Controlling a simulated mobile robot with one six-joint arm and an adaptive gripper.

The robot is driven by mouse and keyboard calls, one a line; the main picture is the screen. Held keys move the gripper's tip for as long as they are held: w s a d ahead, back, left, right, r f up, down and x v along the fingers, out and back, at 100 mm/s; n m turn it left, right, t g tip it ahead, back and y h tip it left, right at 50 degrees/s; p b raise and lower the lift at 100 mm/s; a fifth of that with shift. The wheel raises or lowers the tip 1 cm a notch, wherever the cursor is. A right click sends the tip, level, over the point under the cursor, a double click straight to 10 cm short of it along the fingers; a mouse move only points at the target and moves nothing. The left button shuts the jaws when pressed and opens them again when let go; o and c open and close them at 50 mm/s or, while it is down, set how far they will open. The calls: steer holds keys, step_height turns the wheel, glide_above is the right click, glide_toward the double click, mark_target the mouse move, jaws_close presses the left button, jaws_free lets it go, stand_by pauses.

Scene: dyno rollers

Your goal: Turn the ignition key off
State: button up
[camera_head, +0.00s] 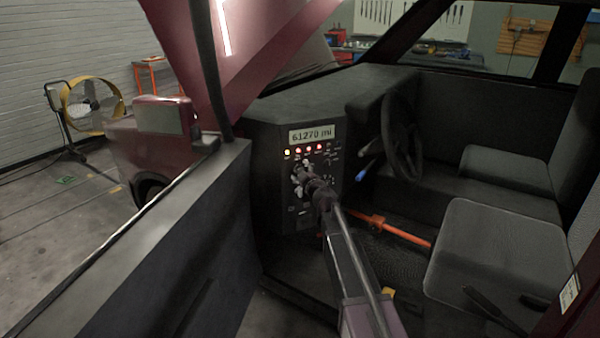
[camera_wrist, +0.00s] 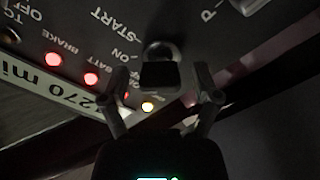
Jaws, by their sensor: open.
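The ignition key (camera_wrist: 160,74) has a dark head in front of a pale metal ring on the dark panel, in the wrist view. The panel shows upside down there, with the words ON and START to the left of the key. My gripper (camera_wrist: 161,82) is open and empty. One finger shows on each side of the key head, with a gap between each finger and the key. In the head view my gripper (camera_head: 303,180) is at the dashboard panel (camera_head: 270,168) and hides the key. I cannot tell how close the fingertips are to the panel.
An odometer display (camera_head: 311,134) reads 61270 mi, with lit yellow and red lamps (camera_head: 309,150) below it. The steering wheel (camera_head: 403,138) and a blue-tipped stalk (camera_head: 364,174) are to the right. An orange bar (camera_head: 402,230) crosses the footwell. The open door (camera_head: 150,250) bounds the left.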

jaws_close()
stand_by(0.3)
steer(key=shift+n, duration=0.4)
steer(key=n, duration=0.3)
steer(key=shift+a+n, duration=0.1)
steer(key=shift+n, duration=0.2)
steer(key=n, duration=0.4)
steer(key=shift+f+n, duration=0.1)
steer(key=shift+n, duration=0.2)
